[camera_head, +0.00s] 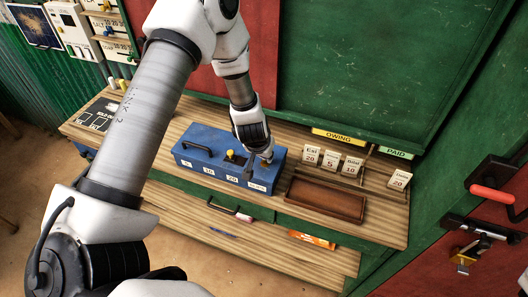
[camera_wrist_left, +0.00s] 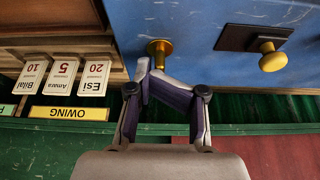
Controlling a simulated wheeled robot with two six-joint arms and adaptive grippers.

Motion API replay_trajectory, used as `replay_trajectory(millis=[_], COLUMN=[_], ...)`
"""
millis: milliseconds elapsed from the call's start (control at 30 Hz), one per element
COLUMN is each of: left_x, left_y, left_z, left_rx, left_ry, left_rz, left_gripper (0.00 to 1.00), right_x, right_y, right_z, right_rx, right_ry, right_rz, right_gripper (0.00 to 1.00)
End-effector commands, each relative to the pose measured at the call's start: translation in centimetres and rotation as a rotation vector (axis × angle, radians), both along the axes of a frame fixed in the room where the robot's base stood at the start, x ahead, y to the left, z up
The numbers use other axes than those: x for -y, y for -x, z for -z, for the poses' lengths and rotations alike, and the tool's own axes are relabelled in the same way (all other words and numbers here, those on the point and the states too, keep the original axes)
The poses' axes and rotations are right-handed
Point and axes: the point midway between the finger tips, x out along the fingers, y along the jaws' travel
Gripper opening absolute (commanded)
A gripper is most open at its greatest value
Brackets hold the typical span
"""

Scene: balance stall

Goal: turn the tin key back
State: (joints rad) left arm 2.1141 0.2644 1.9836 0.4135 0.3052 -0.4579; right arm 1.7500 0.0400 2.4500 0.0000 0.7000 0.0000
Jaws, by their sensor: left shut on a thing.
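The blue tin (camera_head: 196,163) stands on the wooden counter with number labels along its front. It also fills the top of the left wrist view (camera_wrist_left: 200,20). A brass key (camera_wrist_left: 160,52) stands out from the tin's face. A yellow knob (camera_wrist_left: 270,58) on a dark plate is beside it; the knob (camera_head: 232,156) also shows in the head view. My left gripper (camera_wrist_left: 148,76) is shut on the end of the key, at the right part of the tin in the head view (camera_head: 258,168). The key is hidden there by my fingers. My right gripper is out of view.
A shallow brown tray (camera_head: 325,200) lies right of the tin. Name cards (camera_head: 330,160) stand behind it below the OWING sign (camera_head: 338,136); another card (camera_head: 399,180) is under PAID (camera_head: 396,152). A brass padlock (camera_head: 462,259) hangs at the far right.

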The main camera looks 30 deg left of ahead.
Motion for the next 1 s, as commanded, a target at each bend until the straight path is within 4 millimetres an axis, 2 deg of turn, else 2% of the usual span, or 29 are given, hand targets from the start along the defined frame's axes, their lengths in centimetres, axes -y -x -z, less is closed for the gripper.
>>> replay_trajectory(millis=[567, 600, 1000], left_x=[0.04, 0.04, 0.04], left_y=[0.09, 0.09, 0.07], left_z=[0.14, 0.14, -0.13], left_rx=[-0.002, -0.002, 0.000], left_ry=[0.000, 0.000, 0.000], left_rz=[-0.034, -0.034, -0.034], left_gripper=[0.00, 0.34, 0.35], right_x=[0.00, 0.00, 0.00], right_y=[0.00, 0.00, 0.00], right_z=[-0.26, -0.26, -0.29], right_rx=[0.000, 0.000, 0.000], right_ry=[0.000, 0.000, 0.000], right_rz=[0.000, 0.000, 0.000], right_gripper=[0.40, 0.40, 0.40])
